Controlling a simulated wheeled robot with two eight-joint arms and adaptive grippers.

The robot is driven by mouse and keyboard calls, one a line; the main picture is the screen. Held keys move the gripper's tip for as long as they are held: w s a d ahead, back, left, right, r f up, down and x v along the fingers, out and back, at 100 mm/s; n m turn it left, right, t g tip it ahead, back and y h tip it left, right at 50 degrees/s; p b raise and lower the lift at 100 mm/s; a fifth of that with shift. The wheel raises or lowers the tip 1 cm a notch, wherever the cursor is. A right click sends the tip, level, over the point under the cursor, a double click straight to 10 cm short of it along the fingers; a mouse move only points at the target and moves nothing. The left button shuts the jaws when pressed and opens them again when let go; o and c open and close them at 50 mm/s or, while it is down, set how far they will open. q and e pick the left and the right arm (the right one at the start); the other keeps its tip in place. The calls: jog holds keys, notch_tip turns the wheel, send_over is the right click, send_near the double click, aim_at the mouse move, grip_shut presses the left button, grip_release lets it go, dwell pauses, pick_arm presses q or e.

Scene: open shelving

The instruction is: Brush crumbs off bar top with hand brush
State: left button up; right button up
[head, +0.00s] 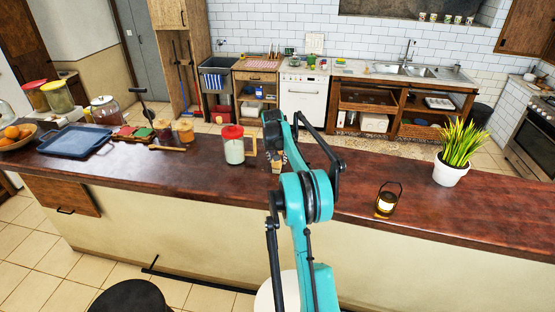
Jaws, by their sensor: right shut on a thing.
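The bar top (385,180) is a long dark reddish-brown wooden counter across the view. My right gripper (276,158) is over the middle of the bar top, largely hidden behind my own teal arm. It is shut on a small light-brown wooden thing, apparently the hand brush (275,171), of which only a part shows. The brush is close to the bar surface; whether it touches cannot be told. A few pale specks next to the gripper may be crumbs, but they are too small to be sure. My left gripper is not in view.
A red-lidded jug (234,149) stands just left of the gripper. Bar top between gripper and lantern is clear.

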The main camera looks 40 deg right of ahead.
jog(key=shift+r+p, duration=1.7)
jog(key=shift+r, duration=1.25)
jog(key=shift+r+p, duration=1)
jog(key=shift+r, duration=0.55)
jog(key=shift+f, duration=0.1)
